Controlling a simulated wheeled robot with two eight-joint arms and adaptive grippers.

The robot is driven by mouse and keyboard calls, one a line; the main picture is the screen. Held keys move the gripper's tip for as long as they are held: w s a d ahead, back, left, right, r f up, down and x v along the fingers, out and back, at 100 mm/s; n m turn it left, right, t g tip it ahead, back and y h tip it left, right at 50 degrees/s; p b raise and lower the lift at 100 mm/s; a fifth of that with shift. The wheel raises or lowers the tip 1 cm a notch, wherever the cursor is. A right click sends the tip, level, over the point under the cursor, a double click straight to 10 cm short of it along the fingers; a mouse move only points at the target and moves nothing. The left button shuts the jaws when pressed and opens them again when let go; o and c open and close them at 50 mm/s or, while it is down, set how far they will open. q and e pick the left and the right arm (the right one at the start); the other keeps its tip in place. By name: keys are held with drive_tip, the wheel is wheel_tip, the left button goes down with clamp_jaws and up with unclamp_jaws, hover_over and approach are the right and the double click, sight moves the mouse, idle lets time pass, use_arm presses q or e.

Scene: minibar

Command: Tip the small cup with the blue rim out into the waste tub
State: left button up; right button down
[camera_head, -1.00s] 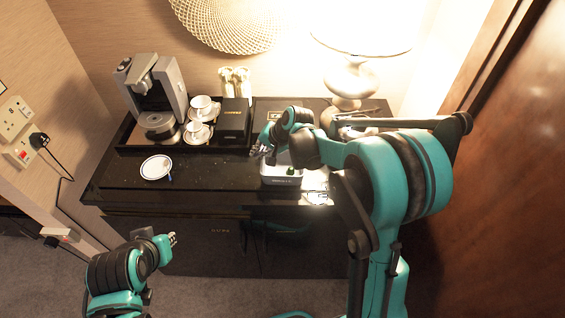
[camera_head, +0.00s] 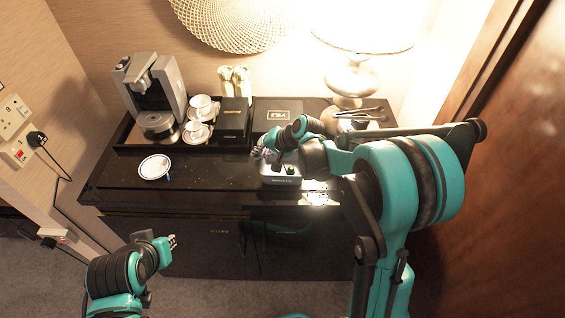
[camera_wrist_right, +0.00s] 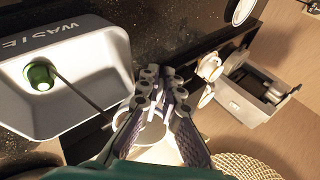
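The grey waste tub (camera_head: 281,181) stands near the front edge of the dark counter. In the right wrist view the tub (camera_wrist_right: 110,62) fills the upper left, with a green round thing (camera_wrist_right: 40,76) inside. My right gripper (camera_head: 259,153) is just above the tub's back left side. Its fingers (camera_wrist_right: 161,80) are nearly together at the tips. A pale rounded thing (camera_wrist_right: 152,134) shows between them; it appears to be the small cup, but its blue rim and contents are not clear. My left gripper (camera_head: 172,241) is low in front of the counter, away from everything; its finger gap is too small to judge.
A white saucer (camera_head: 154,167) lies at the left of the counter. A coffee machine (camera_head: 158,95), stacked white cups (camera_head: 200,106) and a black box (camera_head: 234,119) stand on the rear tray. A lamp (camera_head: 350,78) stands back right. The counter's front left is mostly clear.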

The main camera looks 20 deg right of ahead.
drive_tip(key=shift+s+d+f+b, duration=0.1)
drive_tip(key=shift+b, duration=0.2)
drive_tip(key=shift+r+t+y+b, duration=0.25)
drive_tip(key=shift+t+y+b, duration=0.35)
drive_tip(key=shift+t, duration=0.1)
idle(0.7)
drive_tip(key=shift+s+d+f+t+y+b, duration=0.15)
drive_tip(key=shift+f+t+y+b, duration=0.45)
drive_tip(key=shift+b, duration=0.8)
drive_tip(key=shift+s+d+r+n+t+y+b, duration=0.1)
drive_tip(key=shift+r+n+t+y+b, duration=0.25)
drive_tip(key=shift+t+y+b, duration=0.5)
idle(0.5)
drive_tip(key=shift+s+d+r+t+y+b, duration=0.15)
drive_tip(key=shift+s+d+t+y+b, duration=0.2)
drive_tip(key=shift+b, duration=0.85)
